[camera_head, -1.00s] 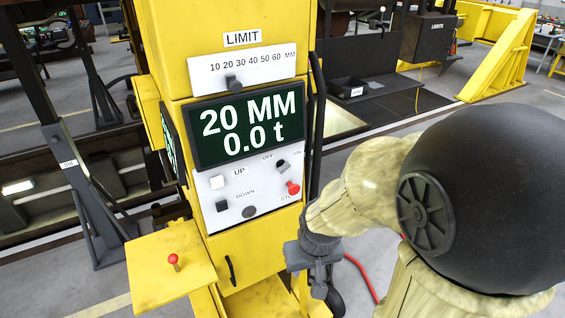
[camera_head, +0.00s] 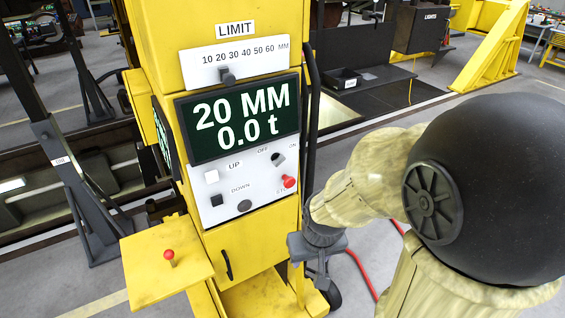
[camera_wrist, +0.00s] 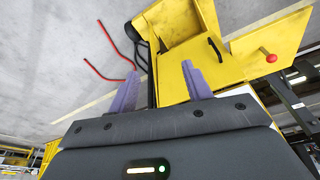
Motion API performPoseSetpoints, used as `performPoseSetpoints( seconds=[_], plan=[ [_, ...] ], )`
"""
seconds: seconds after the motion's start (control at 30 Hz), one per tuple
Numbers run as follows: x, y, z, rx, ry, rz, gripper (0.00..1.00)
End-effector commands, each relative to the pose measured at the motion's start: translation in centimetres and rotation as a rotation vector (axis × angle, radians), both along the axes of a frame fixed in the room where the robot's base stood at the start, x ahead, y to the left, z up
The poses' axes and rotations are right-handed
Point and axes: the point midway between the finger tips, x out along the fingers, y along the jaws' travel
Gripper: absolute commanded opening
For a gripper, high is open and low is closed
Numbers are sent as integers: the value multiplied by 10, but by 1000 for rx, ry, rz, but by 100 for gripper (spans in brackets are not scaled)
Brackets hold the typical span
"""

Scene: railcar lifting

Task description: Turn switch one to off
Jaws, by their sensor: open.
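The yellow control cabinet (camera_head: 240,240) stands in the middle of the head view. Its white panel (camera_head: 262,186) carries a dark rotary switch (camera_head: 277,158) between the OFF and ON labels. The switch's exact pointing is too small to tell. My gripper (camera_head: 322,274) hangs low, right of the cabinet and below the panel, apart from the switch. In the wrist view my gripper (camera_wrist: 160,85) is open and empty, its two purple fingers apart, with the lower cabinet (camera_wrist: 185,62) beyond them. The wrist view does not show the switch.
A red button (camera_head: 288,182), a white UP button (camera_head: 211,177) and a dark DOWN button (camera_head: 216,200) share the panel. A limit slider (camera_head: 228,76) is above the display. A yellow shelf with a red-knobbed lever (camera_head: 170,256) juts left. A black hose runs along the cabinet's right edge.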

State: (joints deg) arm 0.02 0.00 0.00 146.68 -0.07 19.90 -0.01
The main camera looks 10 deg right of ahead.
Motion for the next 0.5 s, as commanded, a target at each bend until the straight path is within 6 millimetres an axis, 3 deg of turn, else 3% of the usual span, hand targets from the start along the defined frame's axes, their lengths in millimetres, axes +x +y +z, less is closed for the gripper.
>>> performPoseSetpoints(
  seconds=[0.17,0.33,0.5],
  plan=[
    [18,-11,-10,-29,-87,21,58],
    [61,-38,-21,-99,-315,87,58],
    [106,-59,-17,-177,-597,197,58]
  ],
)
